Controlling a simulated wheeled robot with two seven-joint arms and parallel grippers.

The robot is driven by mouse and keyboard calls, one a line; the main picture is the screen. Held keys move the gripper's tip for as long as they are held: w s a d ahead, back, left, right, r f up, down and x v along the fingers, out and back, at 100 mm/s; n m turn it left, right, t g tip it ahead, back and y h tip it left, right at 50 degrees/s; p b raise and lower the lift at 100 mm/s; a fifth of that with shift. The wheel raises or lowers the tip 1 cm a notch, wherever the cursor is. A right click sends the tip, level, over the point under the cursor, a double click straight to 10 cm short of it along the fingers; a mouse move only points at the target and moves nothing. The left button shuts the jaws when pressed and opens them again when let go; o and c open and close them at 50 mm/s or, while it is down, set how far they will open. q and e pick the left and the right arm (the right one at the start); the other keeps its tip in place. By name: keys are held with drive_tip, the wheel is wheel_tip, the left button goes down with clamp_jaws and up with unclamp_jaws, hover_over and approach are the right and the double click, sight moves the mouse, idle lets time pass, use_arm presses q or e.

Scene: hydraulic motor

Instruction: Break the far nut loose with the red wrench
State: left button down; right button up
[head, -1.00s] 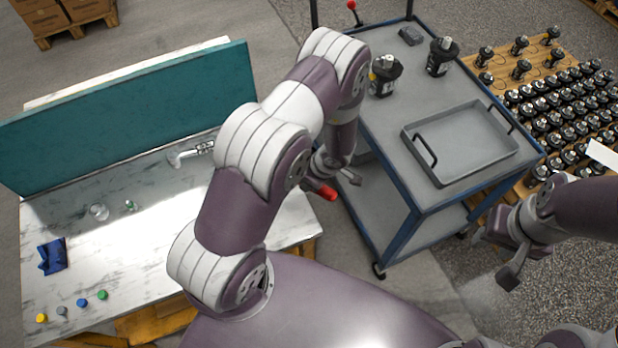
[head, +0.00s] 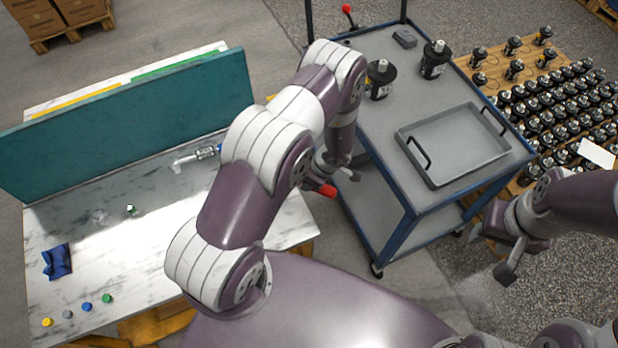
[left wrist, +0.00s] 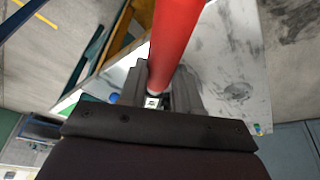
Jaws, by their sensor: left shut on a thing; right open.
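The red wrench shows as a red handle (head: 326,190) below the end of my left arm in the head view. It fills the upper middle of the left wrist view (left wrist: 175,40). My left gripper (left wrist: 155,95) is shut on it, largely hidden by my arm in the head view. The wrench's head is not visible. I cannot make out the far nut.
The bench (head: 190,225) has a teal panel (head: 130,120), a blue cloth (head: 57,262) and several coloured caps (head: 87,307). The blue cart (head: 375,150) carries a grey tray (head: 455,145) and two black motors (head: 435,60). A pallet of motors (head: 565,110) stands beyond it.

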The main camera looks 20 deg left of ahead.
use_arm(q)
drive_tip(key=shift+s+f, duration=0.15)
drive_tip(key=shift+w+n+g+p, duration=0.3)
drive_tip(key=shift+w+n+p, duration=0.45)
drive_tip(key=shift+p, duration=0.65)
drive_tip(key=shift+w+a+n, duration=0.15)
drive_tip(key=shift+w+n, duration=0.2)
drive_tip(key=shift+w, duration=0.65)
drive_tip(key=shift+w+f, duration=0.1)
drive_tip(key=w+n+b, duration=0.1)
drive_tip(key=w+a+n+g+b, duration=0.1)
drive_tip(key=w, duration=0.1)
drive_tip(key=shift+w, duration=0.1)
